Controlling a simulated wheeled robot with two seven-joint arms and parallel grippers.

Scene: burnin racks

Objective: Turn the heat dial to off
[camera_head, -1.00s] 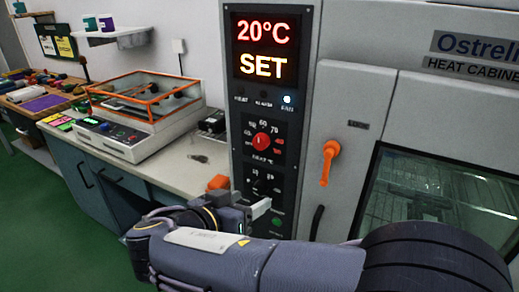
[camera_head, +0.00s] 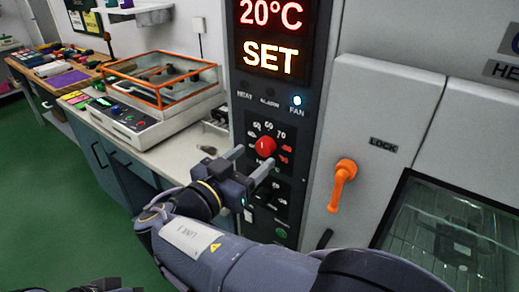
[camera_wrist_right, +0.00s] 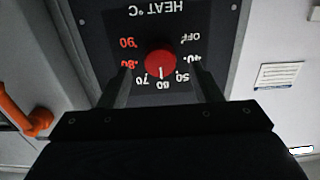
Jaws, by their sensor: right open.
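The heat dial (camera_head: 265,146) is a round red knob on the black panel of the heat cabinet. In the right wrist view the dial (camera_wrist_right: 160,63) appears upside down, with its white mark pointing at 60; the OFF label (camera_wrist_right: 190,37) is on the other side of 40. My right gripper (camera_head: 253,159) is open in front of the dial, slightly below it in the head view. In the wrist view its two fingers (camera_wrist_right: 161,76) lie on either side of the knob, with gaps to it. I cannot tell how deep the tips reach. My left gripper is not recognizable.
The display (camera_head: 270,35) reads 20°C SET, and the fan light (camera_head: 297,100) is lit. A second dial below is partly hidden by my gripper. An orange lock handle (camera_head: 342,185) hangs on the cabinet to the right. A bench with an orange-framed instrument (camera_head: 150,90) stands left.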

